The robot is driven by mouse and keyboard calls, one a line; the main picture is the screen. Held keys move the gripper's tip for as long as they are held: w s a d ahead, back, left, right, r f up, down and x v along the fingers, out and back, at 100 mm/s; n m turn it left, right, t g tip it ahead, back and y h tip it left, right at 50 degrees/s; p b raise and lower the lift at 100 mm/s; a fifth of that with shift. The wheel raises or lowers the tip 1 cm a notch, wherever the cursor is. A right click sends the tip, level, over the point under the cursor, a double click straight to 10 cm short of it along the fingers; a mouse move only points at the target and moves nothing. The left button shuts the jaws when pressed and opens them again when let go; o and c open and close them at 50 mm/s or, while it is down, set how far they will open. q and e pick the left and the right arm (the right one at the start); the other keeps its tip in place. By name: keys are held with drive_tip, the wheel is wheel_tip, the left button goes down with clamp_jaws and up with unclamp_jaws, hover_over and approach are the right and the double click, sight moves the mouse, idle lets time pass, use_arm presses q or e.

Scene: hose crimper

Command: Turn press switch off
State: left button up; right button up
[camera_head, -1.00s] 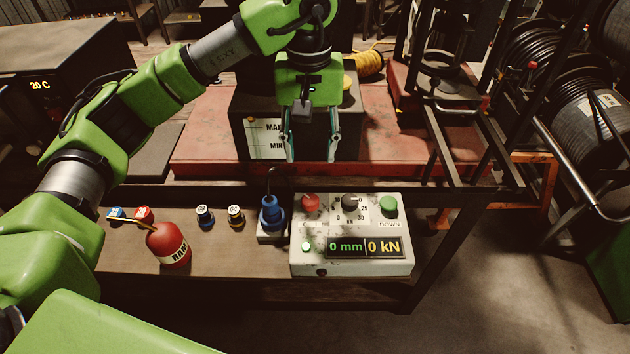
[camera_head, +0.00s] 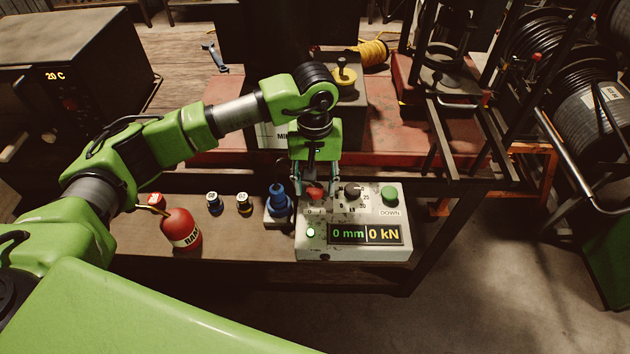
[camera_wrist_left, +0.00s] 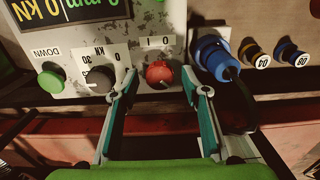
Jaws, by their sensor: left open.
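The press control box (camera_head: 340,248) is a pale, worn panel on the bench, with a display reading 0 mm and 0 kN. Its red switch (camera_head: 315,193), marked 0 and I, is at the upper left of the panel; it also shows in the left wrist view (camera_wrist_left: 159,73). A green lamp (camera_head: 310,232) glows below it. My left gripper (camera_head: 316,191) is open over the red switch. In the left wrist view its fingers (camera_wrist_left: 161,84) stand on either side of the switch, with a gap to it. My right gripper is not in view.
A dark knob (camera_wrist_left: 100,79) is close beside one finger, and a blue connector (camera_wrist_left: 214,58) is close to the other. A green DOWN button (camera_head: 389,195) is at the panel's right. A red bottle (camera_head: 181,230) stands left on the bench.

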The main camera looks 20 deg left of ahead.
use_arm(q)
drive_tip(key=c, duration=1.1)
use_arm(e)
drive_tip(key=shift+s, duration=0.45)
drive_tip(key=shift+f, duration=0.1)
